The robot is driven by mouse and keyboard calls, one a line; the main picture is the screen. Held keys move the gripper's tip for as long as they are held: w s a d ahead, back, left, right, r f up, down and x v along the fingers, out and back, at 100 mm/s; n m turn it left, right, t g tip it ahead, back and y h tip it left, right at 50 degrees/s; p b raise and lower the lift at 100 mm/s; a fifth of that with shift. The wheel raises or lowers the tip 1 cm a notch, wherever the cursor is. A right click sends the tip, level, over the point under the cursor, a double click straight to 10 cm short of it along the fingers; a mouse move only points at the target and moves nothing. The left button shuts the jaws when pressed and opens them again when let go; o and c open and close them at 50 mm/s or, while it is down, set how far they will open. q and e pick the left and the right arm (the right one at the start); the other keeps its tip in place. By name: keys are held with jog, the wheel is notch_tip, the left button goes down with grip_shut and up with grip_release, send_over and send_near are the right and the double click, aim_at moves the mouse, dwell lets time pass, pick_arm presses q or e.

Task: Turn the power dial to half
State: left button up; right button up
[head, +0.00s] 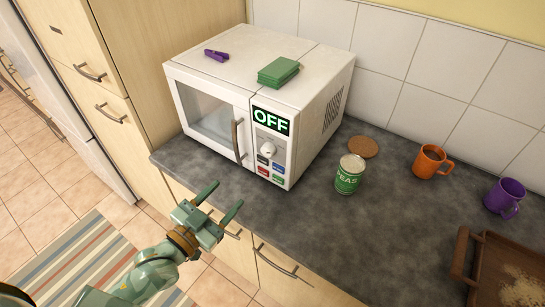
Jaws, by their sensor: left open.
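A white microwave (232,65) stands on the dark grey counter, its door shut. The power dial (267,150) is a white knob on the panel right of the door handle (238,139). A display (271,120) above the dial reads OFF in light letters on dark green. Several small coloured buttons lie below the dial. My left gripper (224,205) is open and empty, in front of the counter's edge, below and left of the dial and apart from it. My right gripper is not in view.
A purple clip (216,55) and a green folded cloth or block (278,72) lie on top of the microwave. To the right are a green tin (349,175), a round cork mat (363,147), an orange mug (431,161), a purple mug (505,196) and a wooden tray (460,265).

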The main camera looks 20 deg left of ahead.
aim_at(265, 153)
pick_arm(q)
jog(key=x, duration=1.5)
jog(key=shift+w+f, duration=0.15)
jog(key=shift+w, duration=0.3)
jog(key=c, duration=1)
